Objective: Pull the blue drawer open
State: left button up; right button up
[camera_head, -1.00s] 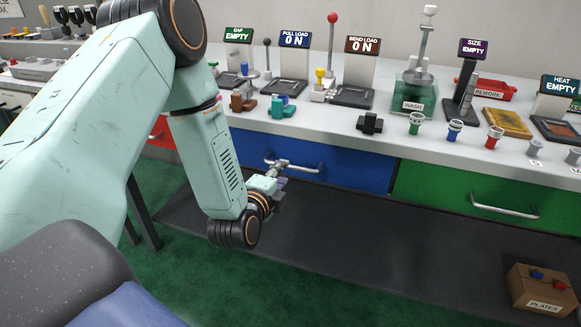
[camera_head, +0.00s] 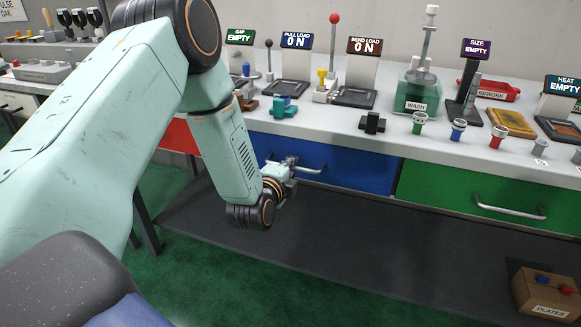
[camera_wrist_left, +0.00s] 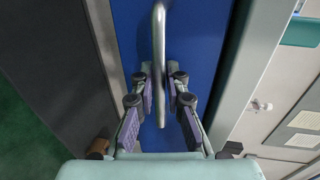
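The blue drawer (camera_head: 350,168) is in the bench front, its face about level with the green drawer beside it. Its metal bar handle (camera_head: 312,170) runs across the front. My left gripper (camera_head: 291,165) is at the left part of the handle; the arm partly hides the drawer's left side. In the left wrist view the handle (camera_wrist_left: 159,45) passes between the two fingers of my left gripper (camera_wrist_left: 162,78). Blue drawer face shows on both sides of the bar, so the fingers are open around it. My right gripper is not in view.
A green drawer (camera_head: 460,188) with its own handle is to the right, a red drawer front (camera_head: 180,137) to the left. A dark shelf (camera_head: 340,240) lies below. A box marked PLATES (camera_head: 545,296) sits at lower right. Several machines and parts stand on the bench top.

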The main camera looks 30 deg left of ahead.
pick_arm(q)
grip_shut()
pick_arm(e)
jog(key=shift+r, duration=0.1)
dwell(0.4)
